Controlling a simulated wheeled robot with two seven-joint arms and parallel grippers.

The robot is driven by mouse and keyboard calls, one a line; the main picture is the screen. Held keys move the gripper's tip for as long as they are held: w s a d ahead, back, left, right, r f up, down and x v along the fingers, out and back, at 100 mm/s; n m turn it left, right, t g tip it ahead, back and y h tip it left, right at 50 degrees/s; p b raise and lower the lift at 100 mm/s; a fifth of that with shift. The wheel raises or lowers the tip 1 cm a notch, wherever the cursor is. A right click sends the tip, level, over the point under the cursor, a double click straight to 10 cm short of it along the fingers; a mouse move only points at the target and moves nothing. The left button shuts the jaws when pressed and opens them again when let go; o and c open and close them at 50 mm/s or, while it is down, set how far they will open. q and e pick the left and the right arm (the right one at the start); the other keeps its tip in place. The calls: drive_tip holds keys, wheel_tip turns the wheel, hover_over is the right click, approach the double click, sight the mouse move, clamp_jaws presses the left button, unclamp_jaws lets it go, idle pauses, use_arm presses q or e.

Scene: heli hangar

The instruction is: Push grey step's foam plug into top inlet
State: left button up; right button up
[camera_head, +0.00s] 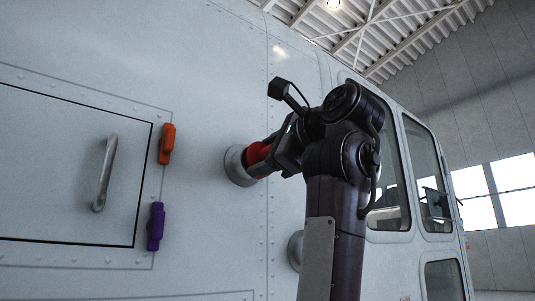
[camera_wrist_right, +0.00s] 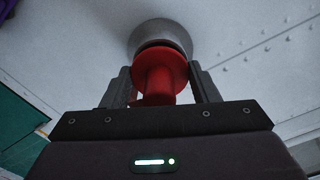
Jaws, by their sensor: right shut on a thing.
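The red foam plug (camera_head: 258,154) is at the mouth of the top inlet (camera_head: 236,167), a round grey ring on the helicopter's side. My right gripper (camera_head: 275,153) is shut on the plug. In the right wrist view the plug (camera_wrist_right: 160,78) stands between the two fingers of the gripper (camera_wrist_right: 165,88), in line with the inlet (camera_wrist_right: 160,35). A dark gap or shadow shows between the plug's wide end and the ring; how deep the plug sits I cannot tell. My left gripper is not in view. The grey step is not clearly seen.
A lower round inlet (camera_head: 295,250) is partly hidden behind my right arm. Left of the inlets is a panel with a grey handle (camera_head: 105,172), an orange latch (camera_head: 167,144) and a purple latch (camera_head: 156,227). Cabin windows (camera_head: 421,150) lie to the right.

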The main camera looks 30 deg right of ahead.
drive_tip(key=shift+w, duration=0.55)
idle(0.4)
drive_tip(key=o, duration=0.9)
drive_tip(key=shift+o, duration=0.8)
drive_tip(key=shift+w+a, duration=0.15)
drive_tip(key=shift+w, duration=0.3)
drive_tip(key=s+b, duration=0.4)
drive_tip(key=s, duration=0.4)
drive_tip(key=shift+d, duration=0.35)
drive_tip(key=shift+w+f, duration=0.1)
drive_tip(key=shift+w, duration=0.05)
